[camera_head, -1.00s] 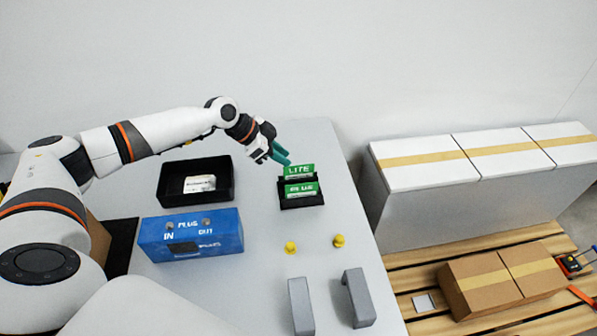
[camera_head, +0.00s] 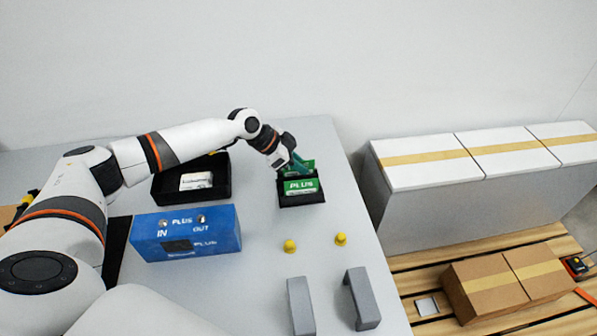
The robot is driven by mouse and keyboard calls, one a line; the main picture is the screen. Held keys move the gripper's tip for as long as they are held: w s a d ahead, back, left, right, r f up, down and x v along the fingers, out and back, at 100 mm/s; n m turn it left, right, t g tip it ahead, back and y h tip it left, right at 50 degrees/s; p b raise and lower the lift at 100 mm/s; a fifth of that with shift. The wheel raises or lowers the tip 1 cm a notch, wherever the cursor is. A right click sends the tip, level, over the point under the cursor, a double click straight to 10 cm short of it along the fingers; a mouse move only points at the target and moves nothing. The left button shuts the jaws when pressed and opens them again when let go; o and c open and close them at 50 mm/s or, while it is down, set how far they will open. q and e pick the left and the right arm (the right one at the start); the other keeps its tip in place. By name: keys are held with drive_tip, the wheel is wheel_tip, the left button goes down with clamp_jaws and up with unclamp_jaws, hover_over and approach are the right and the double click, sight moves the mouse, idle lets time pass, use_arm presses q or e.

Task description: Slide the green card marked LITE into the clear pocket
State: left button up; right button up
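The green LITE card (camera_head: 308,164) stands at the back of a black holder (camera_head: 302,200), mostly hidden behind my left gripper and the green PLUS card (camera_head: 300,186) in front of it. My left gripper (camera_head: 294,168), with teal fingers, is down at the LITE card from the left. Its fingertips overlap the card, and I cannot tell whether they are closed on it. A blue box (camera_head: 187,236) marked PLUS, IN and OUT stands on the table, with a dark window area on its front. I cannot make out the clear pocket with certainty. My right gripper is out of view.
A black tray (camera_head: 222,186) with a white item (camera_head: 196,181) lies behind the blue box. Two yellow knobs (camera_head: 290,246) (camera_head: 340,239) and two grey brackets (camera_head: 301,306) (camera_head: 362,298) stand towards the front. White boxes (camera_head: 428,170) and a pallet (camera_head: 490,258) are beyond the table's right edge.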

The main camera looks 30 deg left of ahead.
use_arm(q)
clamp_jaws()
drive_tip(key=shift+r, duration=0.1)
drive_tip(key=shift+r+p, duration=0.95)
drive_tip(key=shift+r, duration=0.1)
drive_tip(key=shift+r+p, duration=1.45)
drive_tip(key=shift+r, duration=0.4)
